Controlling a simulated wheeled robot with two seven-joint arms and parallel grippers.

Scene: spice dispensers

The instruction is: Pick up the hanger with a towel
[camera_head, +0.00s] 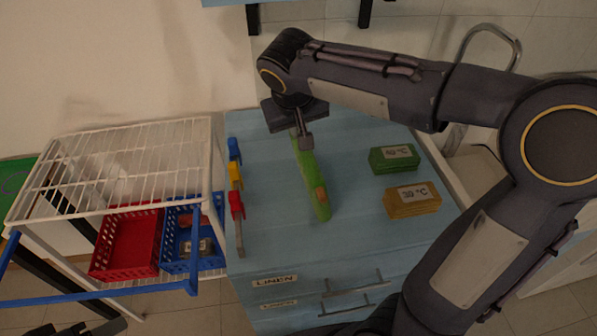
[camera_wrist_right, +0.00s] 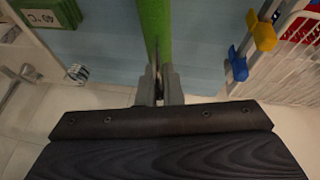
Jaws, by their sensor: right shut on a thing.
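The long green thing (camera_head: 311,178) with a tan patch, which looks like the towel on its hanger, is seen nearly edge-on over the light blue cabinet top. The hanger itself cannot be made out clearly. My right gripper (camera_head: 304,142) is at the far end of the green thing. In the right wrist view the fingers (camera_wrist_right: 158,88) are shut on the near end of the green towel (camera_wrist_right: 155,28). Whether the towel touches the cabinet top cannot be told. Dark parts (camera_head: 92,328) at the bottom left edge may be my left gripper, mostly cut off.
Blue, yellow and red hooks (camera_head: 236,176) line the left edge of the cabinet (camera_head: 265,215). Green (camera_head: 393,158) and yellow (camera_head: 411,199) labelled stacks lie right. A white wire rack (camera_head: 130,160) with red (camera_head: 125,240) and blue (camera_head: 190,235) baskets stands left.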

